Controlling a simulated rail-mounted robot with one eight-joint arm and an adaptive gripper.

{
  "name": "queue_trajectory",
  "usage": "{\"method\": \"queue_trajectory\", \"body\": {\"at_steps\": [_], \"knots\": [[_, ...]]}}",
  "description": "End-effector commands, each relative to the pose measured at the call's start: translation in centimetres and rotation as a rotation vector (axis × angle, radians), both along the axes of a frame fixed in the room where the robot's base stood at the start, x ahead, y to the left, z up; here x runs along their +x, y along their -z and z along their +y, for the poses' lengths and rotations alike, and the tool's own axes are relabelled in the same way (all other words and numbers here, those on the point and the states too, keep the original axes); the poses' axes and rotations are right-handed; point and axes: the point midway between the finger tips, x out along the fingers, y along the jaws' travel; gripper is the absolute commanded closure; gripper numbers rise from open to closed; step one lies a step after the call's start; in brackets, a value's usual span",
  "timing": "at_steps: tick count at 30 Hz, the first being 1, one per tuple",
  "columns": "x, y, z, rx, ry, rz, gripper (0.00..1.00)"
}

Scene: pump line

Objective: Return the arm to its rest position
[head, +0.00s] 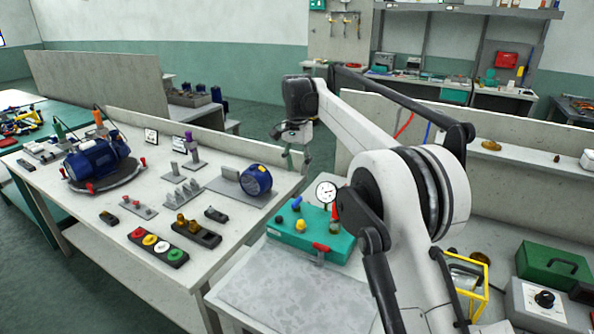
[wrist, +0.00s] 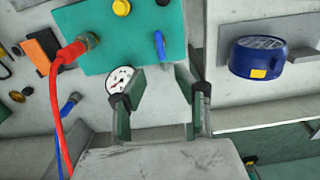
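My arm (head: 385,135) reaches from the lower right up and across to the left in the head view. My gripper (head: 298,155) hangs down at its end, near the back right corner of the left workbench (head: 120,235). In the wrist view my gripper (wrist: 160,78) has its two green-faced fingers apart with nothing between them. No object touches the fingertips there. The fingers are small and partly hidden in the head view.
A teal unit (head: 305,240) with coloured knobs and a pressure gauge (head: 326,193) stands close to my arm; the gauge (wrist: 121,80) and a red hose (wrist: 57,90) show in the wrist view. A blue round part (head: 256,180) and a blue motor (head: 97,160) sit on the left workbench.

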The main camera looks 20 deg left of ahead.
Motion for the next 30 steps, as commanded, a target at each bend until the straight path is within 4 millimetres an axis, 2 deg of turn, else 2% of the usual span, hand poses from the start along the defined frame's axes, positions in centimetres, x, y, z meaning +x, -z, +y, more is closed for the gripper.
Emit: {"method": "queue_trajectory", "body": {"at_steps": [9,14,21,30], "knots": [[0.0,0.0,-0.1,0.000,0.000,0.000,0.70],[0.0,-1.5,-1.7,0.008,-0.003,-0.014,0.70],[-0.7,-6.3,-8.0,0.036,-0.020,-0.070,0.70],[-3.8,-11.4,-16.5,0.062,-0.047,-0.153,0.70]]}}
